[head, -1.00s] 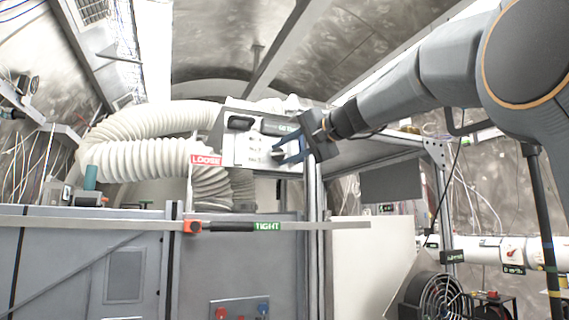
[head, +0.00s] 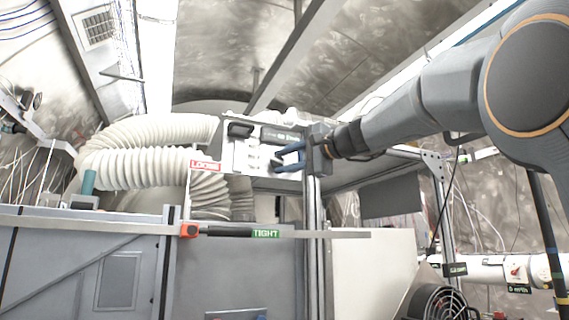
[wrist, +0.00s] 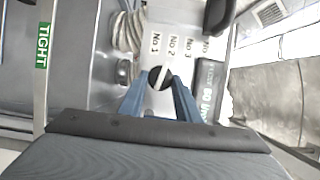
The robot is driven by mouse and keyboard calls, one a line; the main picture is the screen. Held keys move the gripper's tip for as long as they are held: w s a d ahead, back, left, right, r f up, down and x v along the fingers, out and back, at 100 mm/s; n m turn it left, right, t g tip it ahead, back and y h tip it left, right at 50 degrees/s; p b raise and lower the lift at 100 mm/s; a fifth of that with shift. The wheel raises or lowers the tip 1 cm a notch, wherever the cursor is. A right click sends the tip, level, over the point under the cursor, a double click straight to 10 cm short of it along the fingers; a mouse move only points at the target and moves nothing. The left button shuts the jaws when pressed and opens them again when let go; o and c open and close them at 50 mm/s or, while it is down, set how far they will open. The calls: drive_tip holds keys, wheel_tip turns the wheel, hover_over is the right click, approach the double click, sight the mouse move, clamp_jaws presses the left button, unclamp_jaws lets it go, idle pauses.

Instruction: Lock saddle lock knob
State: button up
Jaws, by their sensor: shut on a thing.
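The lever with an orange hub (head: 189,230) and a black handle lies on the pale rail in the head view. Its handle points right, to the green TIGHT label (head: 265,233); the red-framed LOOSE label (head: 206,166) is above the hub. My gripper (head: 280,163) is up and right of this lever, at the white panel (head: 243,155). In the wrist view my gripper (wrist: 160,82) has its blue fingers around a black round knob (wrist: 160,77) with a pale line on its face. It is shut on that knob, apart from the lever.
White ribbed hoses (head: 140,165) are at left. A metal post (head: 313,200) stands beside the panel. A fan (head: 440,303) is low at right.

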drive_tip(key=o, duration=1.1)
drive_tip(key=shift+c, duration=0.2)
drive_tip(key=shift+d, duration=0.1)
drive_tip(key=b+v, duration=0.1)
drive_tip(key=v, duration=0.6)
drive_tip(key=shift+s+d, duration=0.2)
drive_tip(key=shift+s, duration=0.05)
